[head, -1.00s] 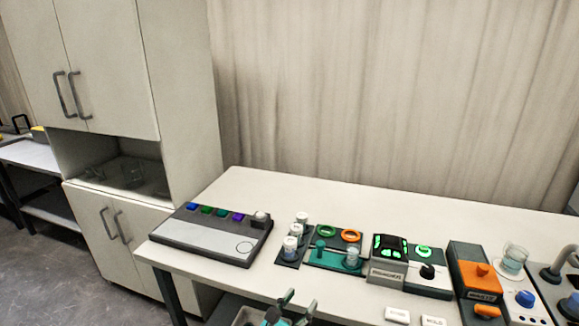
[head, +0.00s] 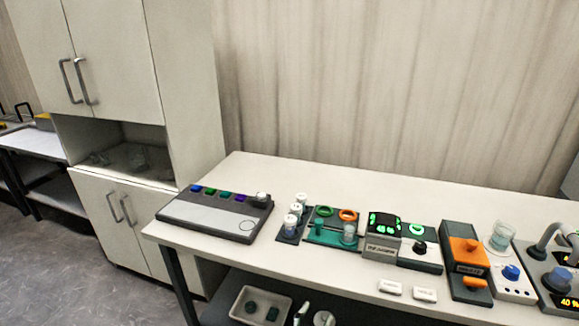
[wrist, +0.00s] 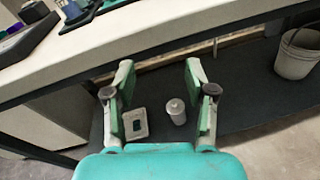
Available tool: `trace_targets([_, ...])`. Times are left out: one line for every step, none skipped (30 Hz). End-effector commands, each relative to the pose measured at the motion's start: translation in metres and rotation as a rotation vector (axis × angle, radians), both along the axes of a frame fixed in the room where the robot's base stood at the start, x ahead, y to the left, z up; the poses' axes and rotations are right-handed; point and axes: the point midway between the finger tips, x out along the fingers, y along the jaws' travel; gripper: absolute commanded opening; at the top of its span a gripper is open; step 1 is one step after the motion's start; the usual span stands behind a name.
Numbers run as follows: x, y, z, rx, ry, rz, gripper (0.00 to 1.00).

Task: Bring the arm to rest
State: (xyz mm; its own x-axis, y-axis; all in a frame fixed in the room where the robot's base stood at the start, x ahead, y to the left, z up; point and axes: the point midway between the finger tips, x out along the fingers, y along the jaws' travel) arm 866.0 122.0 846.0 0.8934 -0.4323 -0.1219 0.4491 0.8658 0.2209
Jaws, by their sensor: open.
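My gripper (wrist: 160,80) is open and empty in the wrist view, with its two green-grey fingers spread wide. It is in front of the white bench edge (wrist: 150,38), with the lower shelf seen beyond and below it. Nothing is between the fingertips; a lidded white jar (wrist: 177,112) and a small pale tray (wrist: 135,136) show on the dark shelf farther away.
The bench top (head: 330,180) carries a grey panel (head: 215,214), a teal rack (head: 333,234), a timer box (head: 382,238) and an orange-topped device (head: 464,262). A cabinet (head: 120,80) stands at left. A bucket (wrist: 297,54) stands right in the wrist view. The bench's back strip is clear.

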Motion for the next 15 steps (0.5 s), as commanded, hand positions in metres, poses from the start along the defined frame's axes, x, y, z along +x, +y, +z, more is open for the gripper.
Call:
trace_targets([-0.008,-0.008,-0.011,0.035,0.004,0.008,0.55])
trace_targets([-0.012,-0.011,-0.018,0.061,0.006,0.016,0.55])
trace_targets([-0.019,-0.017,-0.026,0.102,0.006,0.026,0.55])
trace_targets([-0.025,-0.021,-0.034,0.138,0.007,0.033,0.55])
trace_targets([-0.032,-0.026,-0.042,0.177,0.009,0.042,0.55])
trace_targets([-0.042,-0.033,-0.052,0.234,0.01,0.052,0.55])
trace_targets([-0.05,-0.038,-0.06,0.281,0.011,0.057,0.55])
trace_targets([-0.059,-0.042,-0.068,0.329,0.011,0.062,0.55])
trace_targets([-0.071,-0.048,-0.077,0.395,0.012,0.069,0.55])
trace_targets([-0.08,-0.052,-0.083,0.446,0.011,0.073,0.55])
trace_targets([-0.089,-0.056,-0.089,0.497,0.011,0.075,0.55])
trace_targets([-0.102,-0.061,-0.096,0.565,0.01,0.077,0.55])
trace_targets([-0.112,-0.065,-0.101,0.616,0.01,0.076,0.55])
trace_targets([-0.122,-0.068,-0.106,0.668,0.009,0.075,0.55])
trace_targets([-0.135,-0.072,-0.111,0.739,0.006,0.071,0.55])
